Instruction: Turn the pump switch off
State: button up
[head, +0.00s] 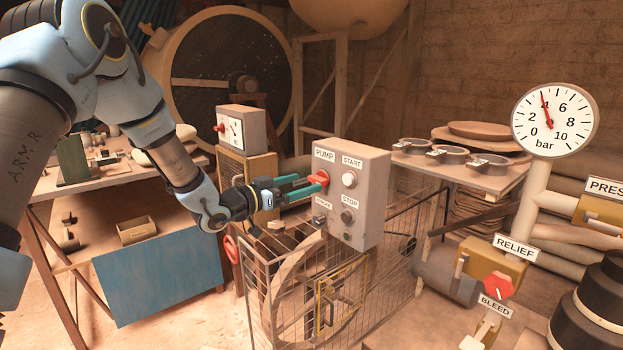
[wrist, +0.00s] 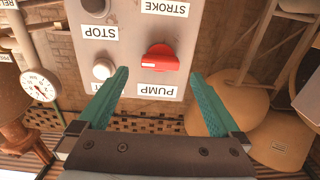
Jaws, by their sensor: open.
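The pump switch (head: 322,178) is a red knob under the PUMP label on a grey control box (head: 368,200). In the wrist view, which is upside down, the red switch (wrist: 160,58) shows its grip lying roughly crosswise. My gripper (head: 308,187) is open, with its teal fingers reaching toward the box face. In the wrist view my gripper (wrist: 160,78) has one finger on each side of the switch, with gaps between. I cannot tell whether a fingertip touches the box. In the head view the fingers partly cover the switch.
A white START button (head: 349,180) and a dark STOP button (head: 347,216) sit beside the switch. A wire cage (head: 285,290) stands below the box. A smaller box with a red knob (head: 241,128) is behind. A pressure gauge (head: 553,121) and a red relief handle (head: 498,285) are at right.

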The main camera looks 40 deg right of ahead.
aim_at(314, 180)
jog(key=shift+s+d+p, duration=0.15)
jog(key=shift+d+p, duration=0.15)
jog(key=shift+d, duration=1.85)
jog(key=c, duration=1.4)
